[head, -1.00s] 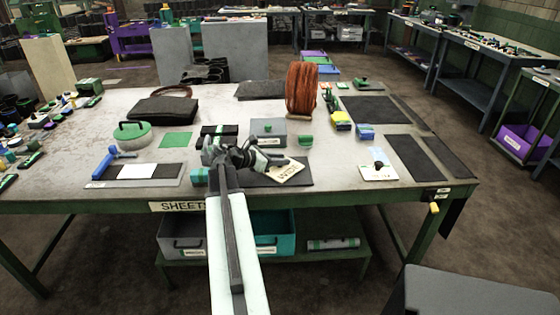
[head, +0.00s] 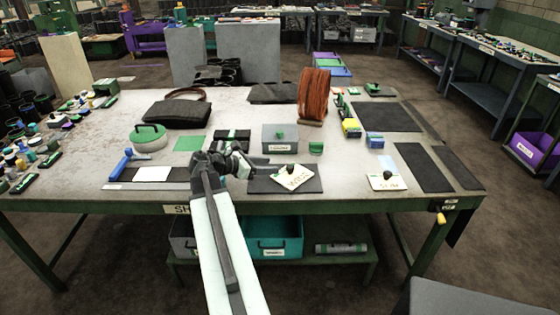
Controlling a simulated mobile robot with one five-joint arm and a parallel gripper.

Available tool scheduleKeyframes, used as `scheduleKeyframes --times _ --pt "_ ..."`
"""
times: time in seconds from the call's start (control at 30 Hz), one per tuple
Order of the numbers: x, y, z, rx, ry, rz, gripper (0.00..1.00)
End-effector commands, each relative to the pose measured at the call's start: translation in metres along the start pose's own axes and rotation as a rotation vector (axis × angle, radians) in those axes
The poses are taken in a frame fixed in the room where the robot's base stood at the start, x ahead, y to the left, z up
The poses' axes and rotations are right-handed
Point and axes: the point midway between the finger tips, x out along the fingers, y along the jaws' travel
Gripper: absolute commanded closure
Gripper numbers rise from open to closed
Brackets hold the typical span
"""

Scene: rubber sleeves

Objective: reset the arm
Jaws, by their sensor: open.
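My arm reaches forward from the bottom of the head view over the front edge of the worktable (head: 400,195). My gripper (head: 256,163) is at the arm's far end, above the table and pointing right. It is open, and I see nothing between its jaws. A dark mat (head: 312,184) lies just right of it, with a white tag (head: 300,184) with a dark knob (head: 291,168) on it. The gripper is apart from the tag.
A grey box (head: 280,145) with a green knob stands behind the gripper, beside a dark green-striped case (head: 232,135). A coil of reddish-brown cord (head: 313,96) stands farther back. A blue-handled tool (head: 121,164) lies left. Dark mats (head: 375,115) cover the right side.

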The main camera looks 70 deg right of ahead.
Motion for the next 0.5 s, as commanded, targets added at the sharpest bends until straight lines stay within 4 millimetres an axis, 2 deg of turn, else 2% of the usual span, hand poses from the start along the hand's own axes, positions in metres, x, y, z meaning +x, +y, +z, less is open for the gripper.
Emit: scheduleKeyframes --times 0.13,0.5 --pt "-0.0125 -0.0001 0.0004 0.0 0.0 0.0 0.51" --pt "-0.0129 0.0 -0.0006 0.0 0.0 0.0 0.51"
